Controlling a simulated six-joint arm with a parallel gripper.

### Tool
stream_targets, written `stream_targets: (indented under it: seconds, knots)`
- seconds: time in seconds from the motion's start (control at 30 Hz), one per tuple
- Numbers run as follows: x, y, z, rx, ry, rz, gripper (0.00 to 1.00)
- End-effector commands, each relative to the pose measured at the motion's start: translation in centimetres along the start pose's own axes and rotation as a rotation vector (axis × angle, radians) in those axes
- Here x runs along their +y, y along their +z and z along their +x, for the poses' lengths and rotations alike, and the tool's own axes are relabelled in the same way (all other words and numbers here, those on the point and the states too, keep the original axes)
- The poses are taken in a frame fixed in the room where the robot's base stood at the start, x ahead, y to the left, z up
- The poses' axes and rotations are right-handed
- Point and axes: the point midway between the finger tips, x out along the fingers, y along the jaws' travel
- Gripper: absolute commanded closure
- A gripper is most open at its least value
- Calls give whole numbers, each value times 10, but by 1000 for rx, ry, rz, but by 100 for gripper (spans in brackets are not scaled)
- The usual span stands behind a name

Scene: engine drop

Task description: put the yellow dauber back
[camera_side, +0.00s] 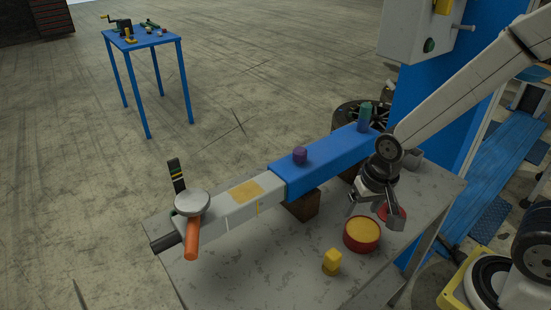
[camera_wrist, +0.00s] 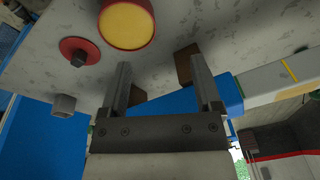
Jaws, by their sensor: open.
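The yellow dauber (camera_side: 331,261), a small blocky piece with a narrower top, stands on the grey workbench near its front edge in the side view. A round red tub (camera_side: 362,234) with a yellow fill stands behind it to the right. A red disc (camera_side: 392,216) lies beside the tub, partly behind my gripper. In the wrist view the tub (camera_wrist: 125,22) and the disc with a dark knob (camera_wrist: 80,52) show at the upper left; the dauber is not visible there. My gripper (camera_side: 375,212) is open and empty above the bench, behind the tub; its fingers (camera_wrist: 160,62) are apart.
A long blue and grey beam (camera_side: 325,160) lies across the bench on wooden blocks (camera_side: 302,205), with a purple knob (camera_side: 300,155) and a green cylinder (camera_side: 364,117) on top. An orange handle (camera_side: 192,239) is at its left end. The bench front (camera_side: 260,275) is clear left of the dauber.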

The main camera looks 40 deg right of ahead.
Motion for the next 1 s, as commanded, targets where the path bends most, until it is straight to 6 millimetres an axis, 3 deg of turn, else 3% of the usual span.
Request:
stream_targets:
  seconds: [0.2,0.4,1.0]
  knots:
    - [14,-5,-11,41,-4,-262,18]
    - [21,-6,-16,61,-1,-400,18]
    - [22,-6,-16,64,0,-429,18]
